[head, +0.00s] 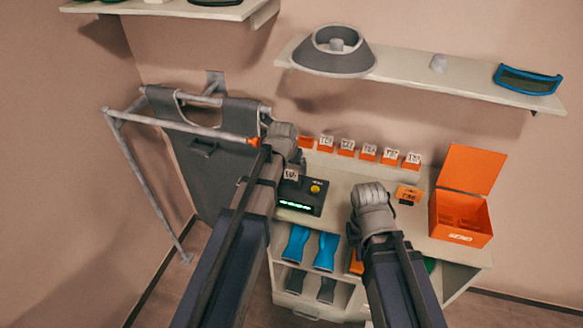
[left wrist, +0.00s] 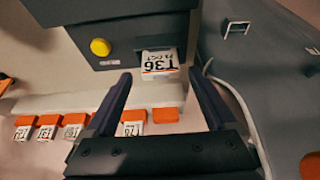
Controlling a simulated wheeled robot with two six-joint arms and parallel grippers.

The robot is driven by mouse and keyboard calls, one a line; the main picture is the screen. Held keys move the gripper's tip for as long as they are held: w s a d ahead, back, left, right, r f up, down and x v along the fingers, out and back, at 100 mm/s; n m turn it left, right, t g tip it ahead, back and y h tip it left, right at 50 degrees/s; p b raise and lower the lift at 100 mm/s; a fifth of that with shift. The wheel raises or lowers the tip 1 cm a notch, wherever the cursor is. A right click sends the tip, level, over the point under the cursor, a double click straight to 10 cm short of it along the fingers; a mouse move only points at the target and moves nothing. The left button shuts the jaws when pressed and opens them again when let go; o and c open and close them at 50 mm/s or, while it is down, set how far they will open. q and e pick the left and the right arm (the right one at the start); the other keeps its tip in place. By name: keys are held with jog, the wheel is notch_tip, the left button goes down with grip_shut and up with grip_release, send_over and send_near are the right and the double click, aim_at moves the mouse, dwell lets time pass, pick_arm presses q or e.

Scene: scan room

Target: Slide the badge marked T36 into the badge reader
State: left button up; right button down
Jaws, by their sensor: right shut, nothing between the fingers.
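The badge marked T36 (left wrist: 158,64) sits in the slot of the dark badge reader (left wrist: 118,42), with its printed end sticking out. The reader also shows in the head view (head: 313,205), with a yellow button and a lit green strip; the badge (head: 291,175) is small there. My left gripper (left wrist: 160,82) is open, its two fingers apart on either side below the badge, not closed on it. My right gripper (head: 370,194) is shut and empty over the counter, right of the reader.
Several badges in orange holders (head: 368,152) line the counter's back; one holder (left wrist: 165,115) is bare. An orange box (head: 458,232) with raised lid and a small orange stand (head: 408,194) are at right. A grey apron (head: 215,150) hangs on a rail at left.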

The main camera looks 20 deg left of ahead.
pick_arm(q)
jog(key=shift+r, duration=0.15)
jog(key=p+v, duration=0.7)
jog(key=shift+s+r, duration=0.2)
jog(key=s+d+f+m+g+b, duration=0.1)
jog(key=s+d+f+b, duration=0.2)
jog(key=s, duration=0.4)
jog(key=s+d+f+m+g+y+b, duration=0.1)
jog(key=s+d+f+g+b, duration=0.1)
jog(key=s+d+f, duration=0.2)
jog(key=s+d+f+m+g+b, duration=0.1)
jog(key=s+d+f+b, duration=0.2)
jog(key=s+d, duration=0.3)
jog(key=s, duration=0.4)
jog(key=shift+d+g+y+b, duration=0.2)
jog(key=shift+g+y+b, duration=0.1)
jog(key=shift+g, duration=0.1)
jog(key=shift+f, duration=0.15)
dwell(1.0)
